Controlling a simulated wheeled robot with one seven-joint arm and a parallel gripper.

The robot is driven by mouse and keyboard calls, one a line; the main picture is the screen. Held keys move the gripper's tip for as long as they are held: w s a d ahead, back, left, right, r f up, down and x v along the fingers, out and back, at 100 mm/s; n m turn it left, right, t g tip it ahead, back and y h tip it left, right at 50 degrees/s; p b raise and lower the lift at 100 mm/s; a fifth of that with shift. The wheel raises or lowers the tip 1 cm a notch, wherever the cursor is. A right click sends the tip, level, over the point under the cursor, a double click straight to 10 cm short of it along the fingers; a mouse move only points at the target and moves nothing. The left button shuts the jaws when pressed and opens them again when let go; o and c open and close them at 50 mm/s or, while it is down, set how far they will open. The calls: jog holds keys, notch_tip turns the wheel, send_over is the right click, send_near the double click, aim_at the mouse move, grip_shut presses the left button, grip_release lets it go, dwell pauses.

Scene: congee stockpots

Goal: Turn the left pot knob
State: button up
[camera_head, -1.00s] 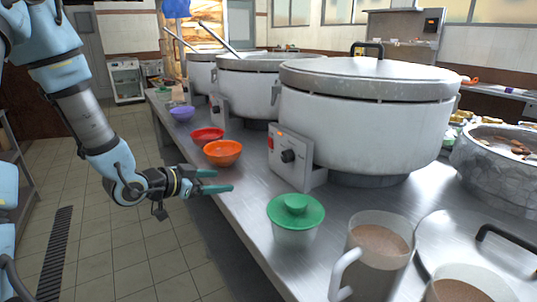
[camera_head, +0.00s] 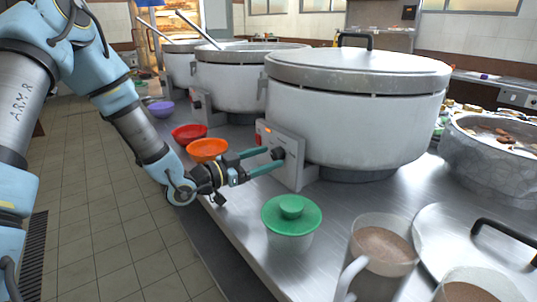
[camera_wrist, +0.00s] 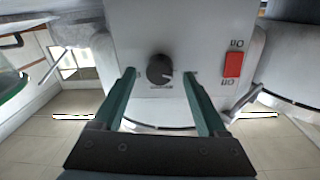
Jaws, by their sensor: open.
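The nearest large white pot (camera_head: 350,125) stands on the steel counter and has a grey control box (camera_head: 298,172) on its front. A round black knob (camera_head: 278,153) is on this box, and the wrist view shows the knob (camera_wrist: 160,69) with a red switch (camera_wrist: 233,65) to its right. My gripper (camera_head: 274,158) reaches the box with its green fingers open. In the wrist view my gripper (camera_wrist: 160,74) has one fingertip on each side of the knob, with a visible gap on both sides. Two similar pots (camera_head: 232,85) (camera_head: 179,70) stand farther back, at left.
An orange bowl (camera_head: 207,149) and a red bowl (camera_head: 189,133) sit close beside my gripper. A green-lidded container (camera_head: 291,215) and a mug (camera_head: 380,245) stand in front of the box. The floor left of the counter (camera_head: 110,215) is clear.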

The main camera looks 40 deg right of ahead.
jog(key=shift+d, duration=0.6)
jog(key=shift+s, duration=0.1)
grip_shut()
